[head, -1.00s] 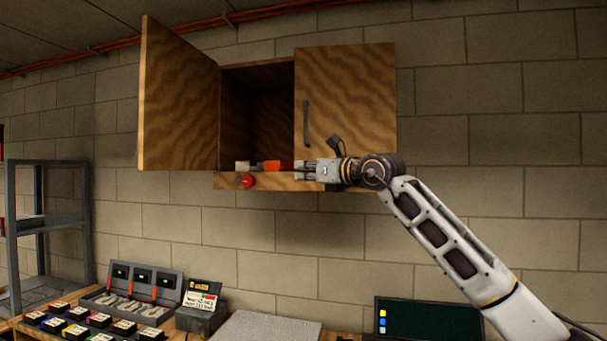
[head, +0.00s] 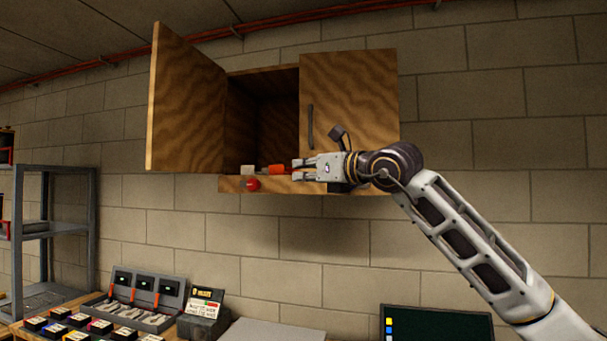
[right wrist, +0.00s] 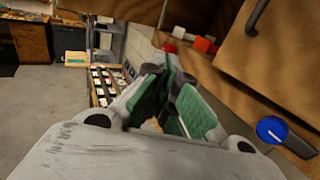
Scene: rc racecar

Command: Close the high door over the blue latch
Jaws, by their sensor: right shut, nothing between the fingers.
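The wooden wall cabinet has its right-hand high door (head: 352,95), with a dark handle, lying against the front and looking closed. It also shows in the right wrist view (right wrist: 265,70). The blue latch (right wrist: 271,130), a blue round knob with a grey bar, sits at this door's lower edge; in the head view my gripper hides it. My right gripper (head: 296,170) is shut and empty in front of the cabinet's bottom edge, pointing left. Its green finger pads (right wrist: 170,100) show in the wrist view. My left gripper is not in view.
The left-hand door (head: 185,100) stands wide open toward me, left of my fingertips. A red knob (head: 253,184) and a red block (head: 277,169) are at the lower rail. A grey shelf (head: 45,230) stands left. A monitor (head: 435,322) is below.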

